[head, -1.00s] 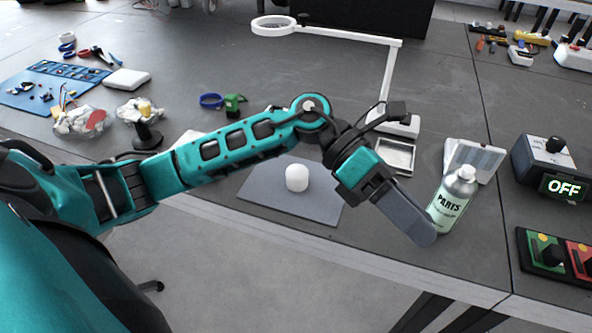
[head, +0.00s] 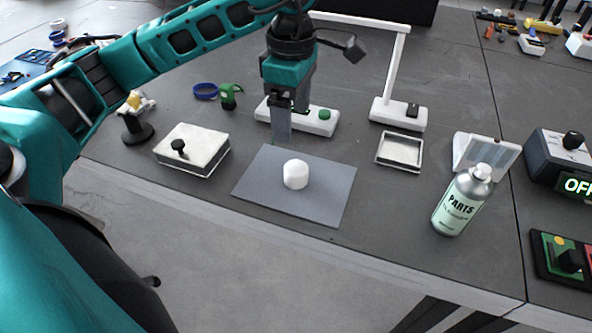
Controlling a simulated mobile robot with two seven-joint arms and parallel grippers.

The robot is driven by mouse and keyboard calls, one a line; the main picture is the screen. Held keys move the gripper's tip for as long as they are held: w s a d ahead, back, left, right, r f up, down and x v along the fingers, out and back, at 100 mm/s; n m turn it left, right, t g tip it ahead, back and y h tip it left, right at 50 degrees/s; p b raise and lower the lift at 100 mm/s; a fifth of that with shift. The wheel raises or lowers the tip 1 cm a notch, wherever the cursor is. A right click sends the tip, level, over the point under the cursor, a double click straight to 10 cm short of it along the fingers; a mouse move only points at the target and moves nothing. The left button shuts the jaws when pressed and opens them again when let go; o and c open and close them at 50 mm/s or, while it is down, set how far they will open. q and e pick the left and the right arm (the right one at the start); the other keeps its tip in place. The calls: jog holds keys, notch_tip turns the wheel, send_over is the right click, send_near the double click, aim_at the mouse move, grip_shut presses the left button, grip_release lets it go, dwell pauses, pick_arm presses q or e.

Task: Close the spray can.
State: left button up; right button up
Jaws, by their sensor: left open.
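The spray can (head: 458,204), pale green with a silver top and the word PARTS, stands upright on the workbench at the right. A white cap (head: 295,174) sits on a grey mat (head: 262,187) near the bench's front edge, apart from the can. My left gripper (head: 283,135) points down just behind the mat, left of and behind the cap. Its jaws are open and nothing shows between them. My right gripper is not in view.
A white strip with a green button (head: 318,123) lies right behind the gripper. A white box with a black knob (head: 194,150) stands left of the mat. A metal tray (head: 399,165) and a power unit (head: 556,160) are to the right.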

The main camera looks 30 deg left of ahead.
pick_arm(q)
jog(key=b, duration=0.1)
send_over(296, 167)
jog(key=f, duration=0.7)
jog(key=shift+a+f, duration=0.1)
jog(key=shift+a, duration=0.25)
jog(key=shift+f, duration=0.25)
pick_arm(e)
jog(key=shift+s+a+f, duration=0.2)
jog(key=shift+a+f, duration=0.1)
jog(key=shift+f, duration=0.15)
pick_arm(q)
jog(key=f, duration=0.5)
jog(key=shift+d, duration=0.35)
jog(key=shift+f, duration=0.1)
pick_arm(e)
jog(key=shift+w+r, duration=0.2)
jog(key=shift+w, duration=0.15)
pick_arm(q)
jog(key=shift+c, duration=0.5)
jog(key=c, duration=1)
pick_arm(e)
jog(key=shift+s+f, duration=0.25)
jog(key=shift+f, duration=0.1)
